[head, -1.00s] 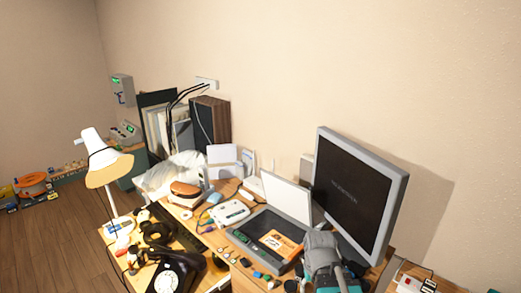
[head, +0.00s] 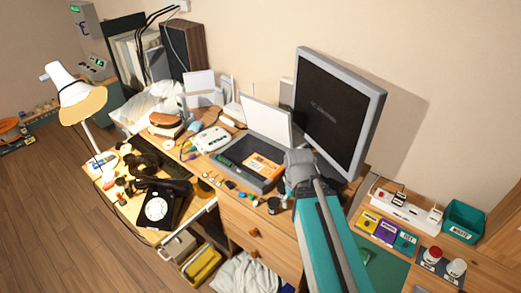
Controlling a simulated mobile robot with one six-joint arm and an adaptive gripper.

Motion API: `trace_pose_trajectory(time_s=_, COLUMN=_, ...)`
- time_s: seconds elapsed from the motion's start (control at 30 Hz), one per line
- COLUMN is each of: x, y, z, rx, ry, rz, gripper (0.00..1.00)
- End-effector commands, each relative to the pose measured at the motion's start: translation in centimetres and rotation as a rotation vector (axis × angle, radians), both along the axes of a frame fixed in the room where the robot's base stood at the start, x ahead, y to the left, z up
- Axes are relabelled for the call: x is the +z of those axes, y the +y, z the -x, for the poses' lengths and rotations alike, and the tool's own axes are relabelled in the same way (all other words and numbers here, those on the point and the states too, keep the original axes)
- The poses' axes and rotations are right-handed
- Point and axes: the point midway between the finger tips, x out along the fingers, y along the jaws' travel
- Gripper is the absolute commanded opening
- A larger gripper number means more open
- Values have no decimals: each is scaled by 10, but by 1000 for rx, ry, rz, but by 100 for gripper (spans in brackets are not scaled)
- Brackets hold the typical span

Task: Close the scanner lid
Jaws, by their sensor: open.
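The scanner (head: 232,153) is a dark grey flatbed on the wooden desk, in the middle of the head view. My gripper (head: 297,162) is open, at the right end of the scanner, in front of the monitor's lower left corner. Its fingers are small and partly hidden by the wrist. I cannot tell whether it touches the scanner.
The large monitor (head: 337,108) stands close behind and right of my gripper. Small items lie along the desk's front edge. A black dial phone (head: 158,208) and a lamp (head: 80,97) stand at left. A power strip (head: 405,208) and a teal bin (head: 463,221) are at right.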

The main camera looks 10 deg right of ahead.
Motion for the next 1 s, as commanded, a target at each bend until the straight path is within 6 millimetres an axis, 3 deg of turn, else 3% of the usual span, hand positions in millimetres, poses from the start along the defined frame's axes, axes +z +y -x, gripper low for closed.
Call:
trace_pose_trajectory(time_s=0.03, x=0, y=0, z=-1, rx=-1, ry=0, rz=0, gripper=50)
trace_pose_trajectory(time_s=0.3, x=18, y=-2, z=-23, rx=-44, ry=-2, rz=1, gripper=0)
trace_pose_trajectory(time_s=0.47, x=42, y=-6, z=-57, rx=-112, ry=-5, rz=2, gripper=0)
trace_pose_trajectory(time_s=1.0, x=136, y=-28, z=-194, rx=-428, ry=-19, rz=4, gripper=0)
